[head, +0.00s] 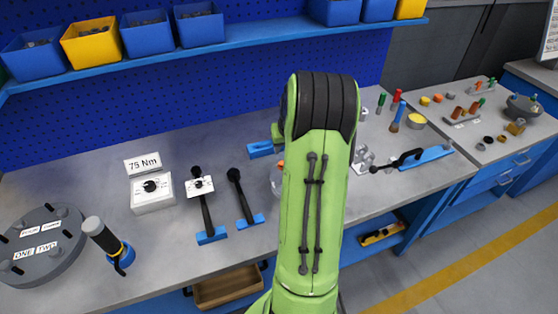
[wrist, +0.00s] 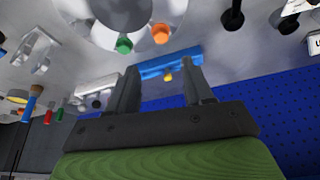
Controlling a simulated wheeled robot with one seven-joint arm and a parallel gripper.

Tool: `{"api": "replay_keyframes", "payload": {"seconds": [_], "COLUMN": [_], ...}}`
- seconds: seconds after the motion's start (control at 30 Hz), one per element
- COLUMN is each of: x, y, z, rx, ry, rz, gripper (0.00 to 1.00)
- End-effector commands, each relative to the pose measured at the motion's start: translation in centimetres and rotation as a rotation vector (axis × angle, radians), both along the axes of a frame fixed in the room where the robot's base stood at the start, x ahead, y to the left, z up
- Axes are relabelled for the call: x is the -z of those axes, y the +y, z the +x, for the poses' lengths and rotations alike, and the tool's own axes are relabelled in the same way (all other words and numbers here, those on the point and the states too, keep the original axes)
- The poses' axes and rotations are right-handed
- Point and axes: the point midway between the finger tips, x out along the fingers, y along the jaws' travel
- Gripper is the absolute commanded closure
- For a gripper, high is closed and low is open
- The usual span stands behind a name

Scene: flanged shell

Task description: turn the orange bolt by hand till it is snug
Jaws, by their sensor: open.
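An orange bolt head (wrist: 160,33) shows near the top of the wrist view, at the edge of a round grey shell (wrist: 90,22). A green bolt head (wrist: 124,44) is beside it to the left. My gripper (wrist: 160,75) is open, its two dark fingers apart with nothing held between them. The orange bolt lies beyond the fingertips, apart from them. In the head view, my green arm hides the gripper and most of the shell (head: 275,183). Only a small orange patch (head: 281,164) shows at the arm's left edge.
A blue holder (wrist: 170,66) lies behind the fingers in the wrist view. To the left in the head view are two black-handled tools (head: 240,195), a white dial box (head: 152,192) and a grey round flange (head: 40,245). A blue-handled clamp (head: 425,157) lies right.

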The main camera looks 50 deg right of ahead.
Motion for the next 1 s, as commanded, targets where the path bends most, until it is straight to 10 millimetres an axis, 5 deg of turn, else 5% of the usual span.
{"api": "replay_keyframes", "payload": {"seconds": [0.2, 0.4, 0.77, 1.0], "x": [5.4, 8.6, 9.4, 9.4], "y": [-1.3, -2.2, -2.5, -2.5], "z": [1.7, 2.8, 3.1, 3.1], "rx": [-0.002, -0.002, -0.002, -0.002], "ry": [0.002, 0.001, -0.001, -0.001], "rz": [0.004, 0.001, -0.001, -0.001], "gripper": [0.49, 0.49, 0.49, 0.86]}}
